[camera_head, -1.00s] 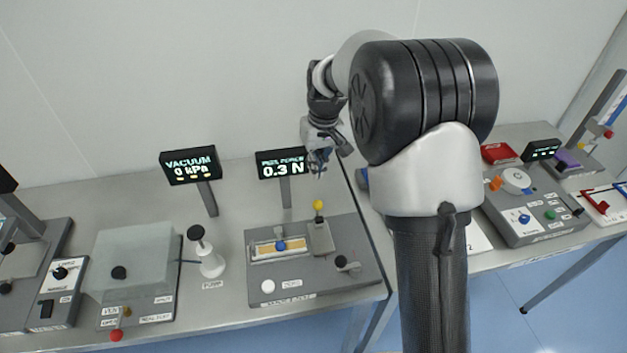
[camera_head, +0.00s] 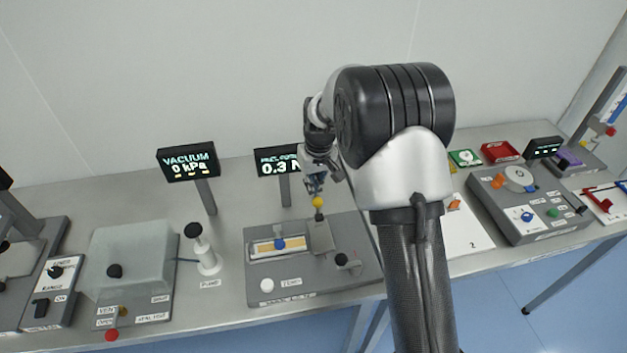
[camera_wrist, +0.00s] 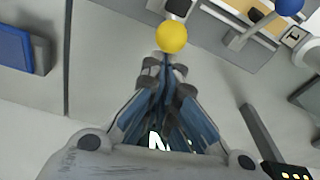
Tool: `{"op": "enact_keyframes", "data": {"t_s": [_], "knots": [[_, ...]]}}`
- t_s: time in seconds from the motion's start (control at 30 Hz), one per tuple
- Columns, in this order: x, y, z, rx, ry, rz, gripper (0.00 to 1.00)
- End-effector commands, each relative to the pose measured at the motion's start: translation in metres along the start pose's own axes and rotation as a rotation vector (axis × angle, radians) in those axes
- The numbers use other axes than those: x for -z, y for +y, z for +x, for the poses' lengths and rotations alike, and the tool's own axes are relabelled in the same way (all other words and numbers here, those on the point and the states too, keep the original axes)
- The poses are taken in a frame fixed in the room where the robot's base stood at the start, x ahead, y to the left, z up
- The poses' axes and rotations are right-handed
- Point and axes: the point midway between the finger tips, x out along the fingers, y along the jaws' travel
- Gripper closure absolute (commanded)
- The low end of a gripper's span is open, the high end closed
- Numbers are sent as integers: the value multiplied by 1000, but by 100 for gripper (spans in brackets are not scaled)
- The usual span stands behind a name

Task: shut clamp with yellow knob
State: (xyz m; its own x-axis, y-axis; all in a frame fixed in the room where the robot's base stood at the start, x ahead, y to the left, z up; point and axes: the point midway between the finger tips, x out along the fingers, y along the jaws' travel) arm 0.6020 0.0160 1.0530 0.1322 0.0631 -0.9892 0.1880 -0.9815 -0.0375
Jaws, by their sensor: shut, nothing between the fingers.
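The yellow knob (camera_head: 318,202) tops the clamp (camera_head: 320,236), a grey block on the peel-force tester in the middle of the bench. My gripper (camera_head: 314,186) is just above and behind the knob in the head view, with its fingers pointing down. In the wrist view the yellow knob (camera_wrist: 172,37) is right at the tips of my closed fingers (camera_wrist: 168,62). I cannot tell whether they touch it. Nothing is between the fingers.
A blue knob (camera_head: 280,244) sits on the strip left of the clamp, and a black-knobbed lever (camera_head: 342,260) stands at right. The force display (camera_head: 278,162) stands close behind. A white pump (camera_head: 205,255) is further left.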

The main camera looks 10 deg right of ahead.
Motion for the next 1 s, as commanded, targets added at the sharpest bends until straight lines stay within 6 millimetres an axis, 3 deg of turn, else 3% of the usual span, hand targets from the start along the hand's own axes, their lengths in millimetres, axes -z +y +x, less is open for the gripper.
{"op": "enact_keyframes", "data": {"t_s": [1.0], "knots": [[1,0,-1,-18,99,-6,100]]}}
